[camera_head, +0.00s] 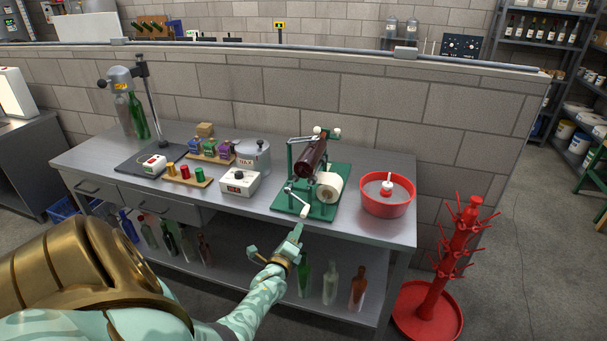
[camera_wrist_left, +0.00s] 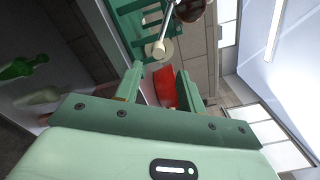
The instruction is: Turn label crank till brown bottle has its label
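A brown bottle (camera_head: 312,156) lies tilted across the green labelling machine (camera_head: 322,212) on the steel bench. No label shows on its visible side. A white label roll (camera_head: 328,187) sits at the machine's front right. The crank (camera_head: 297,199) hangs at the machine's front left, its pale knob low near the bench edge. My left gripper (camera_head: 277,244) is open and empty in front of the bench edge, below and apart from the knob. In the left wrist view the crank knob (camera_wrist_left: 158,49) shows just beyond the open fingers (camera_wrist_left: 161,72). My right gripper is out of view.
A red basin (camera_head: 387,207) stands right of the machine, and a white control box (camera_head: 239,183) stands left of it. Several bottles stand on the shelf under the bench. A red bottle tree (camera_head: 457,245) stands on the floor at the right.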

